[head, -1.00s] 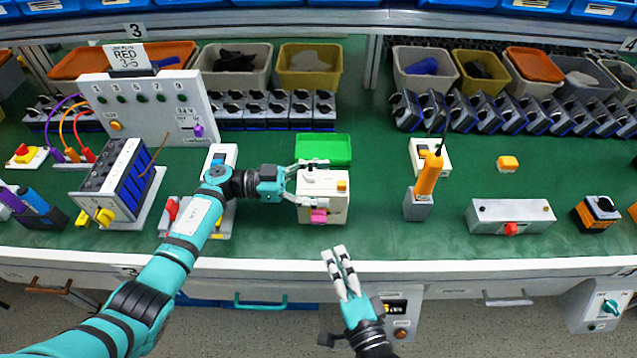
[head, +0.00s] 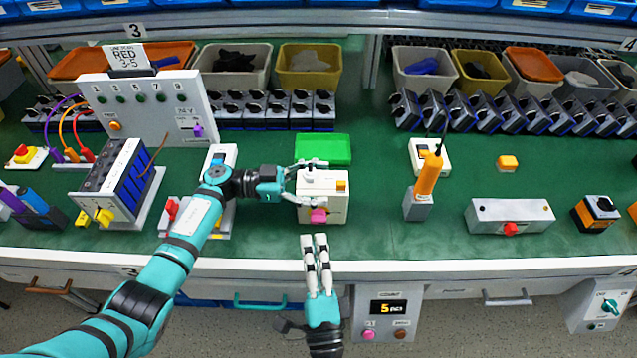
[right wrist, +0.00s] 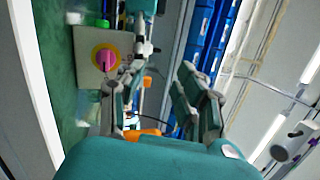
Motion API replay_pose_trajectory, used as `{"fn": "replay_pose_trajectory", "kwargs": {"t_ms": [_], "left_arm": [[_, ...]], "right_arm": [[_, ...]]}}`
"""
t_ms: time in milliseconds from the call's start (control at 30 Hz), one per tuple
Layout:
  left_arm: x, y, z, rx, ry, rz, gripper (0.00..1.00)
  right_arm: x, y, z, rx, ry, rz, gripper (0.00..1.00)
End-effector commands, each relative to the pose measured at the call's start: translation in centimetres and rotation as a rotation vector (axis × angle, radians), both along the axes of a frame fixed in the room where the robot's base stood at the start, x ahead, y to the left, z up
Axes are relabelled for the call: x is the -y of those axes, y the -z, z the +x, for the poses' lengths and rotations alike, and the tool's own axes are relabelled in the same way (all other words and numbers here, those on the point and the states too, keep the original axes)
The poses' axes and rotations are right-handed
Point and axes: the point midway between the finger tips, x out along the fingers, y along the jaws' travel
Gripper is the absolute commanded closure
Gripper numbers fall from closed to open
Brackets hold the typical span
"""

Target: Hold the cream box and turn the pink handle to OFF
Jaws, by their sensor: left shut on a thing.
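The cream box (head: 335,203) stands on the green bench top, with the pink handle (head: 319,215) low on its front. A yellow-orange block sits on its top right. In the right wrist view the pink handle (right wrist: 106,60) shows on a yellow disc on the cream box (right wrist: 86,43). My left gripper (head: 306,178) is shut on the cream box from its left side, its fingers at the top and left. My right gripper (head: 315,238) is open and empty in front of the box, below the handle and apart from it. Its fingers (right wrist: 165,85) show a gap in the right wrist view.
A green block (head: 323,149) lies behind the box. An orange tool in a grey holder (head: 417,203) stands to the right, with clear bench between. The bench's front edge (head: 400,268) is near.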

Motion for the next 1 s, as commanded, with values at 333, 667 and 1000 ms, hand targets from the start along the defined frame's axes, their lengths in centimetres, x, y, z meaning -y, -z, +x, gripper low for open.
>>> {"fn": "replay_pose_trajectory", "kwargs": {"t_ms": [333,667,1000], "left_arm": [[0.0,0.0,0.0,0.0,-0.001,0.0,0.77],[0.0,0.0,0.0,0.0,0.0,0.0,0.77],[0.0,0.0,0.0,0.0,0.0,0.0,0.77]], "right_arm": [[0.7,5.5,-0.8,-0.205,0.152,-0.087,0.65],[0.9,6.3,1.3,-0.234,0.168,-0.108,0.65],[0.8,6.2,6.0,-0.235,0.168,-0.106,0.65]]}}
